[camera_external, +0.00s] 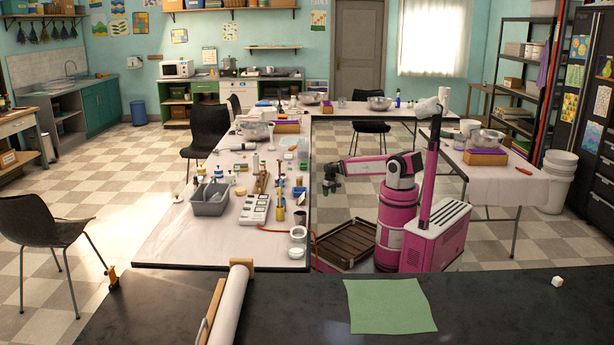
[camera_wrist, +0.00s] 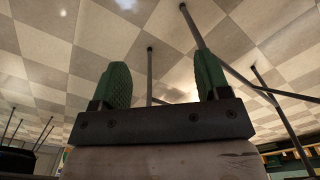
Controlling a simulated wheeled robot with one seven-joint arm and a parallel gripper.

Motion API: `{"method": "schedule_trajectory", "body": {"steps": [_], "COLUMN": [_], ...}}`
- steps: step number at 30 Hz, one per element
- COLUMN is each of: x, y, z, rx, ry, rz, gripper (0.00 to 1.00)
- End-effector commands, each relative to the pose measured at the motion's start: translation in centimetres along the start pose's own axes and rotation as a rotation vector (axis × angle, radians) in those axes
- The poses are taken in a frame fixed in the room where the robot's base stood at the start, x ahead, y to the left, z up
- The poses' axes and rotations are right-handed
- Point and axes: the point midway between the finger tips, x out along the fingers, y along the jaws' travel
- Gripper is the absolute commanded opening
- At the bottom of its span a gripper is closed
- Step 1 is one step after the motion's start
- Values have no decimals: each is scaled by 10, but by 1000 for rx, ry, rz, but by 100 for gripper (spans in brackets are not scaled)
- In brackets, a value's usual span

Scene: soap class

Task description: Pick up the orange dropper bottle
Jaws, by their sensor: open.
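My gripper (camera_external: 331,182) hangs at the end of my bent arm, just right of the edge of the long white-covered table (camera_external: 185,232). In the wrist view my gripper (camera_wrist: 163,82) is open, its two green-padded fingers wide apart with nothing between them. Several small bottles and jars stand crowded on the table left of my gripper. They are too small for me to tell which is the orange dropper bottle.
A grey bin (camera_external: 210,201) and a white power strip (camera_external: 255,210) lie among the table items. A brown slatted tray (camera_external: 352,243) is low beside my base. A second table (camera_external: 500,190) stands to the right. Chairs stand left of the long table.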

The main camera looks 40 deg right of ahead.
Motion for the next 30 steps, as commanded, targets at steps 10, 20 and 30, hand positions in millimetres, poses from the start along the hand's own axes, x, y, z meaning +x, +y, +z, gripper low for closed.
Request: {"method": "schedule_trajectory", "body": {"steps": [10, 20, 30], "x": [0, 0, 5], "y": [0, 1, 61], "z": [0, 0, -30], "rx": [-2, 0, 116], "ry": [-1, 0, 72], "rz": [-3, -3, 25], "gripper": [56, 43, 43]}}
